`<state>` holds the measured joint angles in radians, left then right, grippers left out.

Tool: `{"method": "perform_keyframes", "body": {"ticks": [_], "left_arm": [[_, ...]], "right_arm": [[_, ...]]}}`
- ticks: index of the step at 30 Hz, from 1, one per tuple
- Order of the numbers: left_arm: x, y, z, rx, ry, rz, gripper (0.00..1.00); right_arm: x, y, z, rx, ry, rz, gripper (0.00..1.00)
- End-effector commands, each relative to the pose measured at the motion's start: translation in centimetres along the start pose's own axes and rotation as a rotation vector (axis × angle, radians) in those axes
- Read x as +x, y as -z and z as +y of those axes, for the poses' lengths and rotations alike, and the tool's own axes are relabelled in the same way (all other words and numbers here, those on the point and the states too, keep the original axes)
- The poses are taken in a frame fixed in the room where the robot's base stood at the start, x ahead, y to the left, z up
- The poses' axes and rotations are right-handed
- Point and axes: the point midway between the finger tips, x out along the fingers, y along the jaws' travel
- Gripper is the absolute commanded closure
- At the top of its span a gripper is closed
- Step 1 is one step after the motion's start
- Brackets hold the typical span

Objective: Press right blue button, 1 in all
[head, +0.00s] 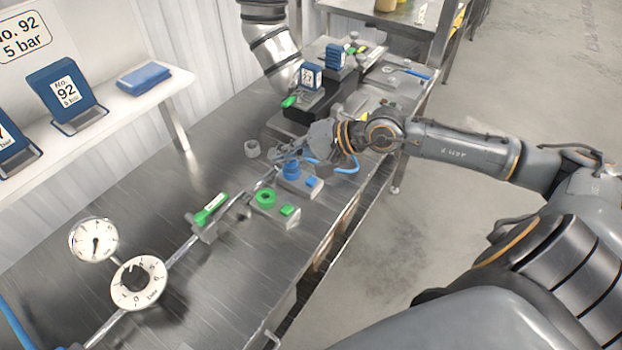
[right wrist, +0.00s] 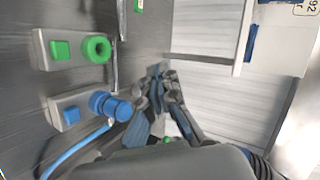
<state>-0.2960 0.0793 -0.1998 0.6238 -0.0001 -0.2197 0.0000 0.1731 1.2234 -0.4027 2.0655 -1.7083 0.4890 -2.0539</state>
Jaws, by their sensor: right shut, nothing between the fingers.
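A grey box with a raised round blue button (head: 291,168) and a flat square blue button (head: 311,181) stands on the metal bench. The square one is to the right in the head view. The right wrist view shows the round button (right wrist: 110,107) and the square one (right wrist: 71,114) left of my gripper. My right gripper (head: 318,137) is shut and empty, just behind the blue box in the head view. Its closed fingertips (right wrist: 157,70) are apart from both buttons in the right wrist view. My left gripper is not in view.
A box with a green ring button (head: 265,197) and a square green button (head: 287,210) stands beside the blue one. A blue hose (head: 345,170) curves near the blue box. A green-handled valve (head: 211,209), dial (head: 138,283) and gauge (head: 93,240) are left.

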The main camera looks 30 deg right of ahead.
Motion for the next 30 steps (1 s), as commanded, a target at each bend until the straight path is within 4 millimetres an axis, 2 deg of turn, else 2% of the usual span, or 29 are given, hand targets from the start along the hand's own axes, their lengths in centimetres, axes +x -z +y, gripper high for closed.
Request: {"method": "perform_keyframes", "body": {"ticks": [1,3,9,24,30], "left_arm": [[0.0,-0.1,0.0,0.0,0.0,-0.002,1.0],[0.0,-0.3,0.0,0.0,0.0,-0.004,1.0],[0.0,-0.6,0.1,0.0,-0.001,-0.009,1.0],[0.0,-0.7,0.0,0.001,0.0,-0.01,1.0],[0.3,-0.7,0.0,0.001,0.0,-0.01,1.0]], "right_arm": [[-0.8,1.4,1.2,-0.117,-0.08,0.018,1.0],[-1.7,2.9,2.8,-0.244,-0.174,0.033,1.0],[-3.6,5.4,5.0,-0.428,-0.322,0.048,1.0],[-3.8,5.7,5.4,-0.453,-0.344,0.049,1.0],[-3.3,5.5,6.5,-0.451,-0.344,0.048,1.0]]}}
